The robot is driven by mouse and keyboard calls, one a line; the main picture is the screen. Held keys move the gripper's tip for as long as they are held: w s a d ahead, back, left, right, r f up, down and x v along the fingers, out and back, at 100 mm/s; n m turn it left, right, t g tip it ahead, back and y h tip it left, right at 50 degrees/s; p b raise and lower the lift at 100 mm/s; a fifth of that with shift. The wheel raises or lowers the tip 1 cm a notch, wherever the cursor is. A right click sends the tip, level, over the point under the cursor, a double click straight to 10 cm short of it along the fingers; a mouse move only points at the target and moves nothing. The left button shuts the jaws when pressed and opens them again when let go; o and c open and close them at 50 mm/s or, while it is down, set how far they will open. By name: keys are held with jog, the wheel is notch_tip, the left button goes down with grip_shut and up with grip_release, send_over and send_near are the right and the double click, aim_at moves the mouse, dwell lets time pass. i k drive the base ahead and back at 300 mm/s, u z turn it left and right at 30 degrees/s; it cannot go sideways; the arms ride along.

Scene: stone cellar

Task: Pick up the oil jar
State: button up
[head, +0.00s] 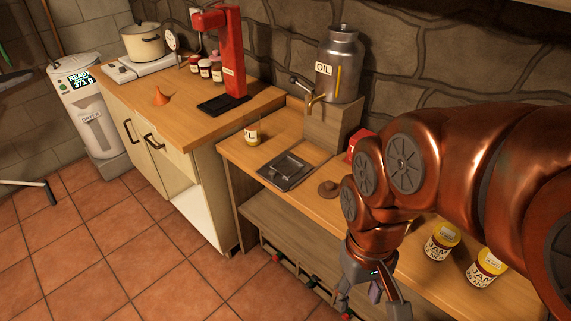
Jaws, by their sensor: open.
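A small glass jar (252,134) with a pale label and yellowish contents stands upright on the lower wooden counter, near its left end. Its label is partly readable and seems to say OIL. A large metal canister (341,70) marked OIL, with a brass tap, stands on a wooden block behind and to the right of it. My gripper (371,303) is open and points downward in front of the counter's edge, well to the right of and nearer than the small jar. Nothing shows between its fingers.
A dark metal plate (287,170) is set on the counter just right of the small jar. Jam jars (441,241) stand at the right beside my arm. A red press (232,55), a pot (142,42) and an orange funnel (161,97) are on the higher left counter.

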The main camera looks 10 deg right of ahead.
aim_at(252, 123)
jog(key=z, duration=0.05)
jog(key=k, duration=0.55)
jog(key=u, duration=1.1)
jog(key=i, duration=1.85)
jog(key=z, duration=0.95)
